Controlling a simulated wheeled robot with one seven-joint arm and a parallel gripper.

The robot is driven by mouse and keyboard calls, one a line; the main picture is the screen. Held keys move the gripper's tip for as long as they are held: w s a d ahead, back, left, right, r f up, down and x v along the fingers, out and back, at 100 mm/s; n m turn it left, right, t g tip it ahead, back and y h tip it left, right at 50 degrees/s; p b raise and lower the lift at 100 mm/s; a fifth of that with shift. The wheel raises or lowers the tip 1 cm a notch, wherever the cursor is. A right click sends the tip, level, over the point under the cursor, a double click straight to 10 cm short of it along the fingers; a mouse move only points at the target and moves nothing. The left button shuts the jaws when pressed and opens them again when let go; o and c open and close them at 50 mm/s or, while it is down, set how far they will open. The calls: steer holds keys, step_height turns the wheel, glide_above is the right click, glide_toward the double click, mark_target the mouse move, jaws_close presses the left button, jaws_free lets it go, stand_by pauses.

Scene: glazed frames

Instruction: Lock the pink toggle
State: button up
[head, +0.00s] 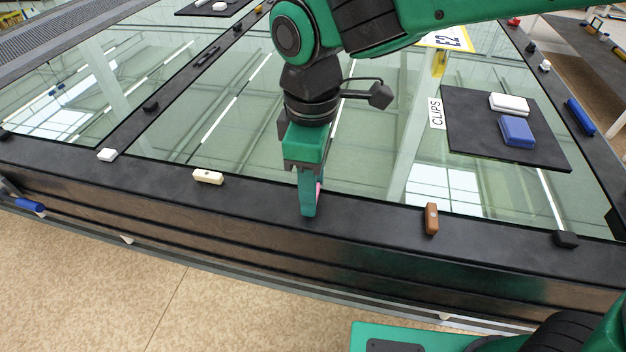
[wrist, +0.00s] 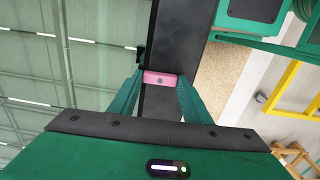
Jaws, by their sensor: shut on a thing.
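The pink toggle (wrist: 159,78) sits on the black frame rail (wrist: 176,40) between my two fingertips in the wrist view. In the head view only a thin pink sliver of the toggle (head: 318,190) shows beside my finger. My green gripper (head: 309,208) points down at the near rail and is shut on the toggle; it also shows in the wrist view (wrist: 160,82). The toggle lies crosswise to the rail in the wrist view. Most of it is hidden by my gripper in the head view.
On the near rail, a cream toggle (head: 208,177) and a white one (head: 107,155) lie left of my gripper, and a brown one (head: 432,219) stands to the right. A black mat (head: 475,135) on the glass holds a white block (head: 509,104) and a blue block (head: 516,131).

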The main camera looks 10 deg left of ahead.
steer(key=shift+w+d, duration=0.15)
steer(key=shift+w, duration=0.05)
steer(key=o, duration=1)
steer(key=shift+o, duration=0.2)
steer(key=shift+s, duration=0.1)
step_height(320, 180, up, 11)
steer(key=shift+f, duration=0.15)
